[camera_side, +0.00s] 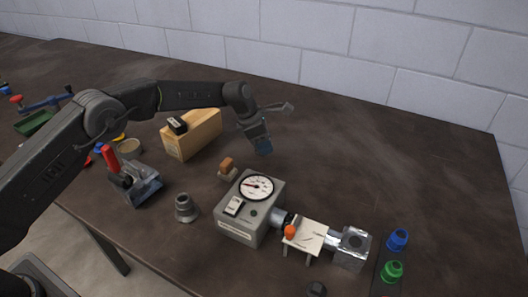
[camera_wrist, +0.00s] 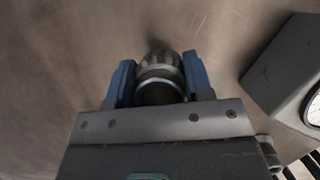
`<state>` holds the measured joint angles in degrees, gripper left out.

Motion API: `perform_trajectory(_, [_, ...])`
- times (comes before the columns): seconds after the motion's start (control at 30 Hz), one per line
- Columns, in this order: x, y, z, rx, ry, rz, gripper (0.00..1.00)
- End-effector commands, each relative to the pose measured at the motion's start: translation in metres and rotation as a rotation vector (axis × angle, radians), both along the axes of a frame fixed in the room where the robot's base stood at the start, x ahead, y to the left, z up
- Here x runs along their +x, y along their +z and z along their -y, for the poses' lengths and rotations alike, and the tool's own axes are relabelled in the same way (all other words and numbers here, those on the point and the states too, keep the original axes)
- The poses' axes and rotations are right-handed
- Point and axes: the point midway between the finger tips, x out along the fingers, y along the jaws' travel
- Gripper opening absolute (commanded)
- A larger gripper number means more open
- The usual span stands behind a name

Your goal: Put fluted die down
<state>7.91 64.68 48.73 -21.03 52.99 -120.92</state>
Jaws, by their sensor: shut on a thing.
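My gripper (camera_side: 262,146) is over the table behind the gauge box in the side view, pointing down. In the wrist view its two blue fingers (camera_wrist: 160,66) are shut on the fluted die (camera_wrist: 158,82), a grey metal round piece with ridges around its far end. The die sits between the fingers, with table beyond it. In the side view the die is hidden behind the fingers, and I cannot tell whether it touches the table.
The grey gauge box (camera_side: 236,226) stands in front of my gripper. A wooden box (camera_side: 203,134) is to the left. A grey conical piece (camera_side: 186,208) and a small brown-topped block (camera_side: 227,170) stand nearby. The dark table (camera_side: 390,140) is clear behind and right.

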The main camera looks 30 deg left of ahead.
Motion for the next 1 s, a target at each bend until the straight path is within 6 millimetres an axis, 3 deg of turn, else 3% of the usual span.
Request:
perform_trajectory(0.33, [0.000,-0.037,0.000,-0.001,0.001,0.001,0.07])
perform_trajectory(0.73, [0.000,-0.042,0.000,-0.001,0.001,0.003,0.07])
perform_trajectory(0.77, [0.000,-0.043,0.000,0.001,0.000,0.000,0.50])
perform_trajectory(1.0, [0.000,-0.043,0.000,0.001,0.000,-0.001,0.72])
